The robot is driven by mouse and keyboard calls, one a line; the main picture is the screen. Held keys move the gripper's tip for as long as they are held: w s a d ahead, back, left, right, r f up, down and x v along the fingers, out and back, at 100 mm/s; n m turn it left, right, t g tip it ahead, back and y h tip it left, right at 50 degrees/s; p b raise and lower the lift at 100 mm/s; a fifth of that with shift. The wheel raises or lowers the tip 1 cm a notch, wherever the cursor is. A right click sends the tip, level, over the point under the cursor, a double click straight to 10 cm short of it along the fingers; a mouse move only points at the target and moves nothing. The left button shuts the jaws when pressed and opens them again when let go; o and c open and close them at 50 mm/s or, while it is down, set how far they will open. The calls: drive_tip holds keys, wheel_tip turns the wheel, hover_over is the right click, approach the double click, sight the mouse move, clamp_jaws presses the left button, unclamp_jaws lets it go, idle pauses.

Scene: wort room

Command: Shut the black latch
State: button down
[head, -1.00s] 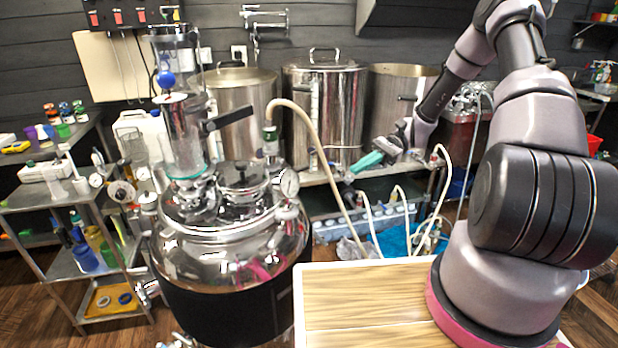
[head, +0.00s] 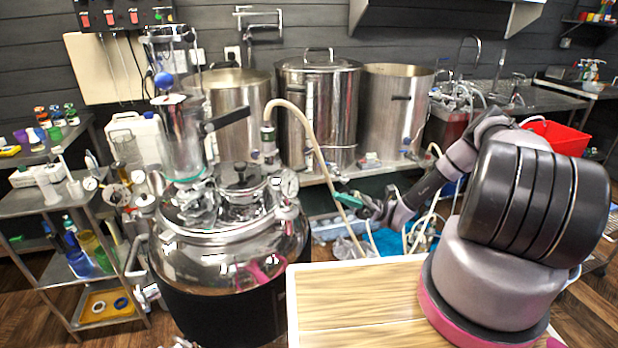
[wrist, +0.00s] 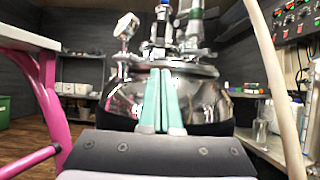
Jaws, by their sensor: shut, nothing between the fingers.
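A polished steel tank (head: 225,275) with a domed lid stands left of centre in the head view. A black lever-like handle (head: 224,118) sticks out to the right from the metal column above its lid; I cannot tell if this is the black latch. A small black knob (head: 240,172) sits on the lid. My gripper (head: 348,199) has green fingers and is right of the tank, apart from it. In the wrist view its fingers (wrist: 160,72) are together and empty, pointing at the tank (wrist: 208,98). No latch can be made out there.
A hose (head: 312,135) arches down from the tank fitting, close to my gripper, and crosses the wrist view's right side (wrist: 277,85). Large steel pots (head: 392,115) stand behind. A wooden tabletop (head: 350,305) lies in front. A shelf cart (head: 60,205) stands left.

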idle(0.3)
drive_tip(key=d+r+x, duration=0.1)
drive_tip(key=r+x, duration=0.1)
drive_tip(key=x, duration=1.1)
drive_tip(key=shift+w+d+r, duration=0.2)
drive_tip(key=shift+r, duration=0.05)
drive_tip(key=shift+w+r, duration=0.1)
